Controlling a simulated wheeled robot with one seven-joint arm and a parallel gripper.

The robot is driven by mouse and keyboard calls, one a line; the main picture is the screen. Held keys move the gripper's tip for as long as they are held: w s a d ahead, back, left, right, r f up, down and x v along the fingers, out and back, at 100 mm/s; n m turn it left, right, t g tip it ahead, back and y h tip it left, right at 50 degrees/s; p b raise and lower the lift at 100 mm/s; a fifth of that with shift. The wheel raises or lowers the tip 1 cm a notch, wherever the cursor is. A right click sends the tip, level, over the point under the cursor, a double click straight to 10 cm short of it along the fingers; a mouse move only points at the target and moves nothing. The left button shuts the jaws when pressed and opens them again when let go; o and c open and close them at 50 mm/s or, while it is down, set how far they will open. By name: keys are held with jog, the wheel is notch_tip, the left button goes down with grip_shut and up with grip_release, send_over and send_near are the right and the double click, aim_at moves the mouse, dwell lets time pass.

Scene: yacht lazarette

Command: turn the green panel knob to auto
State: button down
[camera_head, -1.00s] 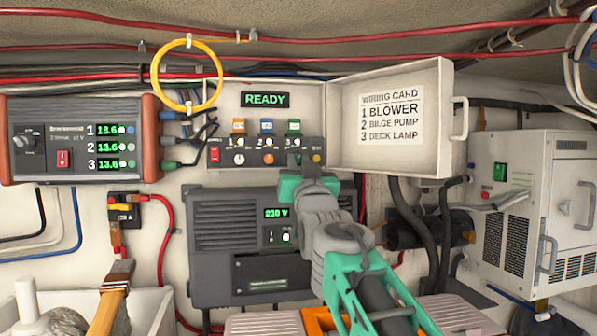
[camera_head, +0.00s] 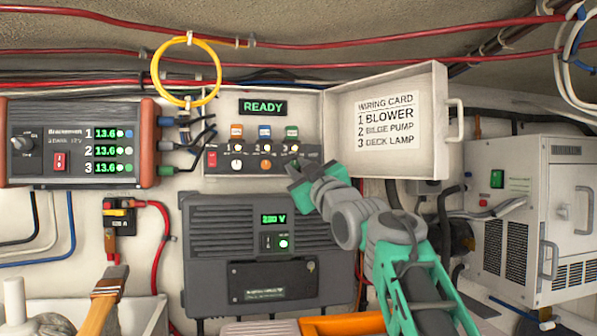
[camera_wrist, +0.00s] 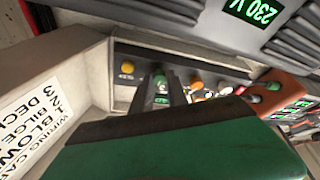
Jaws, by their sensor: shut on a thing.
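The control panel (camera_head: 217,170) is in an open white box on the wall, with a lit READY display (camera_head: 263,107) above it. Its front carries a white knob (camera_head: 237,164), an orange knob (camera_head: 266,164) and orange, blue and green labels. My gripper (camera_head: 293,171) is at the green column on the right and largely hides the green knob there. In the wrist view the green knob (camera_wrist: 160,76) sits between my dark fingertips (camera_wrist: 160,86), which are shut on it. The knob's pointer and its position marks cannot be read.
The box's open lid (camera_head: 345,145) with a wiring card (camera_head: 387,121) stands to the right of my gripper. A grey 230 V unit (camera_head: 215,270) is below the panel. A yellow cable loop (camera_head: 155,75) hangs at upper left. A white-grey cabinet (camera_head: 520,190) is at far right.

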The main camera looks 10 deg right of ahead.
dwell(0.3)
jog(key=c, duration=1.3)
grip_release()
jog(key=b+v, duration=0.3)
jog(key=v, duration=0.4)
jog(key=shift+s, duration=0.35)
jog(key=shift+f, duration=0.15)
